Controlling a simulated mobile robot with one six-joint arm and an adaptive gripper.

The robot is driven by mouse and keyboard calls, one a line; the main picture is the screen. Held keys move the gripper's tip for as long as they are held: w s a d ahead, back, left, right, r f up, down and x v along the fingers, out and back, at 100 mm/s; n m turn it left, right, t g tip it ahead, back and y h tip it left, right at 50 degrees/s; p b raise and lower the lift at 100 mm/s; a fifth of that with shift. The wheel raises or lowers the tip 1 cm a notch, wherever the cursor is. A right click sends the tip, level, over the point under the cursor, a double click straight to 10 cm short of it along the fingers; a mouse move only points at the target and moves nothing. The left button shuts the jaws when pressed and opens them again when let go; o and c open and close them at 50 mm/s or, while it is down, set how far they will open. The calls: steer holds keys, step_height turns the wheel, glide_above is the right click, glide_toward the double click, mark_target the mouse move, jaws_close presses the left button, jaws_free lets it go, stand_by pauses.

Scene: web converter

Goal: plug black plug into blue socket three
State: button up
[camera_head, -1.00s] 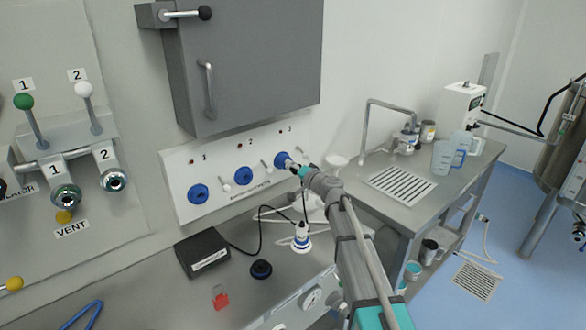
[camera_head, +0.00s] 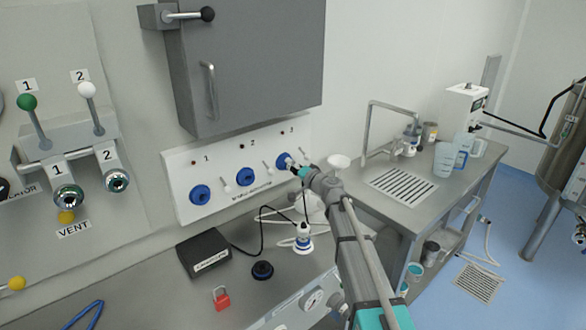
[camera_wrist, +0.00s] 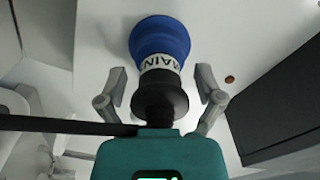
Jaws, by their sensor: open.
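Blue socket three (camera_head: 284,160) is the rightmost of three blue sockets on a white wall panel. In the wrist view the blue socket (camera_wrist: 160,38) is straight ahead, with the black plug (camera_wrist: 160,98) and its white band marked MAIN in line with it. The plug's front end meets the socket, with no visible gap. How deep it sits is hidden. My gripper (camera_wrist: 160,75) is open, one finger on each side of the plug, apart from it. In the head view my gripper (camera_head: 297,170) is at socket three and mostly covers the plug.
Blue sockets one (camera_head: 200,195) and two (camera_head: 245,176) are left on the panel. A grey cabinet (camera_head: 245,70) hangs above. Below are a black box (camera_head: 204,252) with a cable, a black round piece (camera_head: 262,270), a red padlock (camera_head: 221,298) and a white-and-blue bottle-like item (camera_head: 303,238).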

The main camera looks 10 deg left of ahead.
steer(key=shift+s, duration=0.1)
steer(key=v, duration=1.2)
stand_by(0.9)
steer(key=s+d+f+n+g+h, duration=0.1)
steer(key=s+d+f+g, duration=0.1)
steer(key=s+f, duration=0.2)
steer(key=s+d+f+n+g+h, duration=0.1)
steer(key=s+d+f+g+h, duration=0.1)
steer(key=s, duration=0.3)
steer(key=s+d+f+n+g+h, duration=0.2)
steer(key=s+d+f+g, duration=0.1)
steer(key=s+f, duration=0.1)
steer(key=shift+s+d+f+p, duration=0.1)
steer(key=shift+s+f+p, duration=0.05)
steer(key=shift+f, duration=0.25)
steer(key=shift+s+d+f+p, duration=0.1)
steer(key=shift+f+p, duration=0.05)
steer(key=shift+f, duration=0.3)
steer(key=s+d+f+m+g+h, duration=0.1)
steer(key=s+d+f+g+h, duration=0.1)
steer(key=s+d, duration=0.5)
steer(key=s+d+f+g+h, duration=0.2)
steer(key=s+d+f+h, duration=0.2)
steer(key=d, duration=0.5)
steer(key=s+h, duration=0.2)
steer(key=s, duration=0.1)
steer(key=shift+s+d+m+g+h, duration=0.15)
steer(key=shift+d+m+g+h, duration=0.15)
steer(key=shift+m+g, duration=0.1)
